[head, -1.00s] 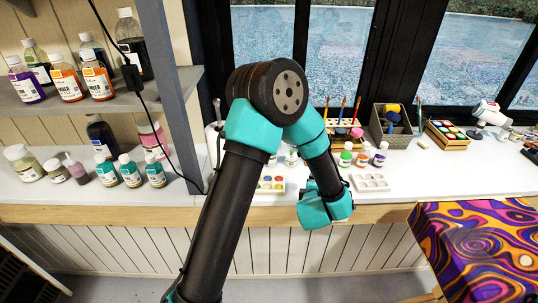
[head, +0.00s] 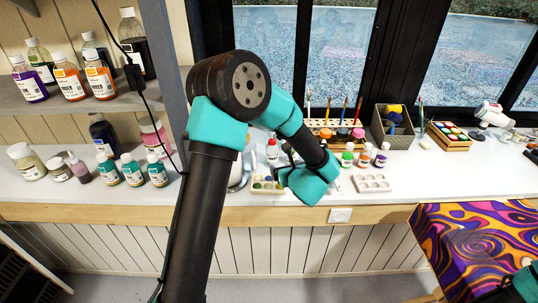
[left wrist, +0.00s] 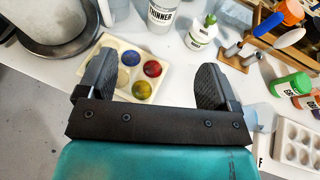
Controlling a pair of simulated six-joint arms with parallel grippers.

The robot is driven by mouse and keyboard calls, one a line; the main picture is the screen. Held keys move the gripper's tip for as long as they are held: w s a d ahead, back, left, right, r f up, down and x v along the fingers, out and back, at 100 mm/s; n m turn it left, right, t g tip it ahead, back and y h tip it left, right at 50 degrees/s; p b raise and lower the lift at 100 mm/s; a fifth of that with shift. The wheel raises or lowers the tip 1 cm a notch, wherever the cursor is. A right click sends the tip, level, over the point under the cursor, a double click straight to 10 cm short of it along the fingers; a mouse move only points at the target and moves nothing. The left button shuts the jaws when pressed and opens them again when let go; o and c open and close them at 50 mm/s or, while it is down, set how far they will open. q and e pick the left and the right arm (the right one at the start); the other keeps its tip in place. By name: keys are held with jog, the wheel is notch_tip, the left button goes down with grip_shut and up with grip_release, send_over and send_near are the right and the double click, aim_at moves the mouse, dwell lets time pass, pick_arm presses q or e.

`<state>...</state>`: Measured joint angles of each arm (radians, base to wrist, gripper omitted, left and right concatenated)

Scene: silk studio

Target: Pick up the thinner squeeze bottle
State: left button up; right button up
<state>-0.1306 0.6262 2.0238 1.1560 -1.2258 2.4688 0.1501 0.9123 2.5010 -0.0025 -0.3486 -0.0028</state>
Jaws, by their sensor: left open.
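The thinner bottle (left wrist: 163,14) is white with dark "THINNER" lettering. It is cut by the top edge of the left wrist view, beyond my left gripper's fingertips. In the head view, a small white bottle with a red top (head: 272,151), which looks like the same one, stands on the counter behind my left arm. My left gripper (left wrist: 153,73) is open and empty, its two fingers spread above a paint palette (left wrist: 110,42). Only a bit of my right arm shows at the lower right corner.
A large grey-white container (left wrist: 50,18) is at the left. Green and orange paint jars (left wrist: 290,86) and an empty white palette (left wrist: 295,143) lie at the right. Brushes stand in a rack (head: 335,125).

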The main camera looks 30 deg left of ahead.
aim_at(274, 156)
pick_arm(q)
jog(key=x, duration=1.1)
jog(key=shift+w+a+f, duration=0.15)
jog(key=shift+a+f, duration=0.1)
jog(key=shift+w+a, duration=0.15)
jog(key=shift+w, duration=0.05)
jog(key=shift+x, duration=2.6)
jog(key=shift+w, duration=0.15)
jog(key=c, duration=0.7)
